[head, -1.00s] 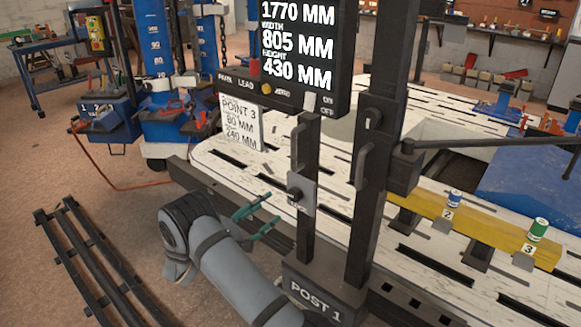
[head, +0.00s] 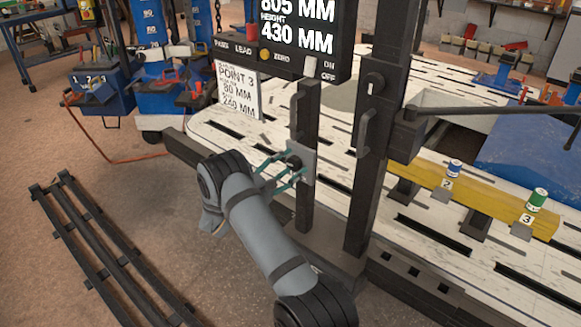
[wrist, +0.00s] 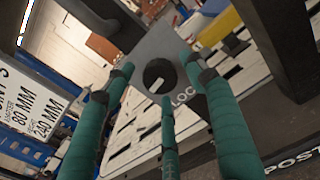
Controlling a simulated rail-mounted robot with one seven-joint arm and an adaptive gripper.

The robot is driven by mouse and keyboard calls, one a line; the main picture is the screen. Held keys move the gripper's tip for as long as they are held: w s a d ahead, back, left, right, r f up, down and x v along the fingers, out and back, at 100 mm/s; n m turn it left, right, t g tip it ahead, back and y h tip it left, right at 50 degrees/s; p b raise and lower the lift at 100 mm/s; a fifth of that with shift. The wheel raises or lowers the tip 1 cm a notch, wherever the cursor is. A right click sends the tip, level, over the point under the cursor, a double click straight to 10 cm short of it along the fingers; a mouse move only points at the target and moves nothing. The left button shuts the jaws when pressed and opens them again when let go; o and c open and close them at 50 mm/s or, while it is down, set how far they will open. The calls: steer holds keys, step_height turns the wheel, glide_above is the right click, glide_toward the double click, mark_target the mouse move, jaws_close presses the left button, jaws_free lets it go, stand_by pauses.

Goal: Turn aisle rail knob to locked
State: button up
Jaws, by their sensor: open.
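The knob (head: 294,161) is small and dark, on a grey plate (head: 303,172) fixed to a thin dark upright. In the wrist view the knob (wrist: 158,74) is round with a pale mark on its face. The letters "LOC" show on the plate to its lower right, and the rest of the word is hidden by a finger. My gripper (head: 275,173) has teal fingers, spread open. In the wrist view the fingers (wrist: 160,95) point at the plate, around the knob's sides and below it. I cannot tell whether any finger touches the knob.
A handle (head: 297,116) sits above the plate on the same upright. A thicker post (head: 370,170) with a side arm stands just to the right. A hanging sign (head: 238,90) reads "POINT 3". A dark rack (head: 95,245) lies on the floor at left.

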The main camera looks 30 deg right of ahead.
steer(key=shift+w+d, duration=0.2)
steer(key=shift+d, duration=0.15)
steer(key=c, duration=1.1)
steer(key=shift+f+m+b, duration=0.1)
steer(key=shift+m+b, duration=0.3)
steer(key=shift+m, duration=0.5)
steer(key=o, duration=1.1)
